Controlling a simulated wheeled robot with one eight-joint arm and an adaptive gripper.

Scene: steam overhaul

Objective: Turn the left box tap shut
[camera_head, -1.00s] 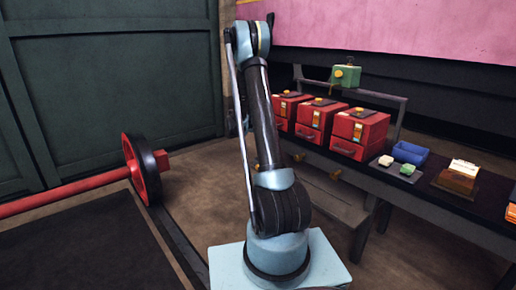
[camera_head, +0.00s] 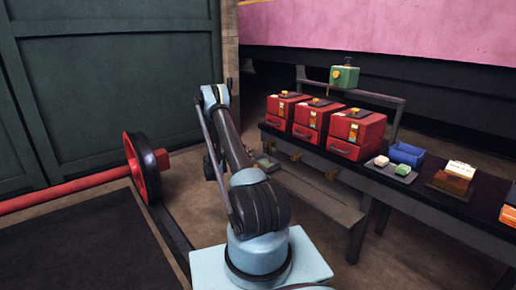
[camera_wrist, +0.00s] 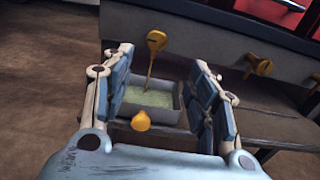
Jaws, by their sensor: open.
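Three red boxes (camera_head: 355,133) stand in a row on the bench, and brass taps show on the bench front below them. The left tap (camera_wrist: 156,40) is near the top middle of the wrist view, beyond and roughly between my fingertips. A thin yellowish line runs down from it into a grey tray (camera_wrist: 166,112) of pale green stuff; I cannot tell if it is a stream. My gripper (camera_wrist: 164,62) is open, with blue-padded fingers either side of the tray and nothing visibly gripped. In the head view the arm hides most of it.
Two more brass taps (camera_wrist: 260,66) (camera_wrist: 315,84) sit to the right. A yellow knob (camera_wrist: 141,120) shows low between the fingers. A green container (camera_head: 344,77) is above the boxes. A blue bin (camera_head: 407,154) stands on the bench. A red wheel (camera_head: 142,168) is at left.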

